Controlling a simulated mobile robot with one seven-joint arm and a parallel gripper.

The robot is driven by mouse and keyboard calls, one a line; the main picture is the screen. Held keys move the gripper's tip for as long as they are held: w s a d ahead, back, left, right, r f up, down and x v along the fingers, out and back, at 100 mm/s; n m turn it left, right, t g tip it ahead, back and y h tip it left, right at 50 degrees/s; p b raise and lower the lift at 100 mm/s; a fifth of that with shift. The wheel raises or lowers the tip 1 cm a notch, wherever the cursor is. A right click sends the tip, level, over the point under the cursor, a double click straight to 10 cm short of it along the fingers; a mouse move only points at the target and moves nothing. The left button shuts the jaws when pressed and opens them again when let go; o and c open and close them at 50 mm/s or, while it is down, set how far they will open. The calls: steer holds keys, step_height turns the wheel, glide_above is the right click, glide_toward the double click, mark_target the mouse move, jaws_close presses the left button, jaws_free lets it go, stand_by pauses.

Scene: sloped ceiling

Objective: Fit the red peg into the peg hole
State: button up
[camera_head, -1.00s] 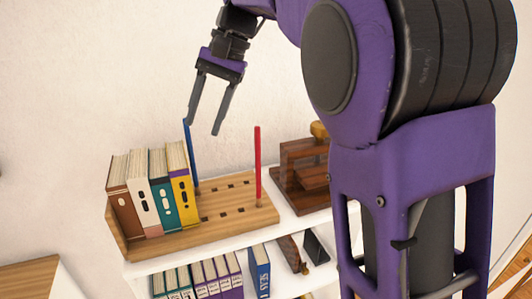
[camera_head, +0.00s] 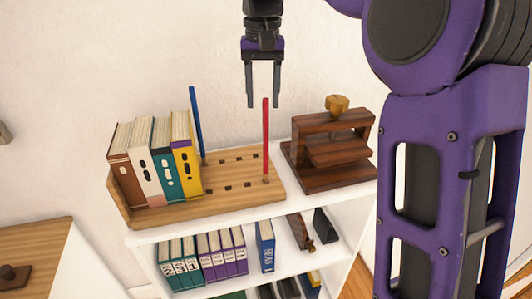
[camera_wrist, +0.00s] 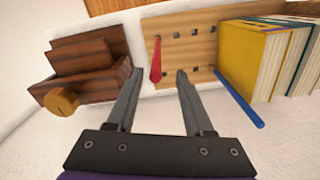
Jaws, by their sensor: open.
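The red peg (camera_head: 266,140) stands nearly upright at the right end of the wooden board (camera_head: 215,203), its lower end at the board. I cannot tell how deep it sits. The board has two rows of small dark holes (camera_head: 228,187). My gripper (camera_head: 263,104) is open and empty, pointing down, with its fingertips near the height of the peg's top. In the wrist view the red peg (camera_wrist: 156,62) shows between and beyond the fingertips (camera_wrist: 158,74), with no visible contact. A blue peg (camera_head: 197,125) stands slightly tilted behind the books.
Several books (camera_head: 153,160) stand on the board's left part. A dark wooden press (camera_head: 330,150) with a round knob stands close to the right of the board. The board rests on a white shelf (camera_head: 245,217) holding more books below. A wall is behind.

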mark_target(266, 129)
steer(key=f, duration=0.2)
steer(key=f+b, duration=0.1)
steer(key=f, duration=0.4)
steer(key=shift+s+d+f, duration=0.1)
steer(key=shift+s+d, duration=0.15)
steer(key=shift+d, duration=0.1)
steer(key=shift+f, duration=0.5)
jaws_close()
stand_by(0.6)
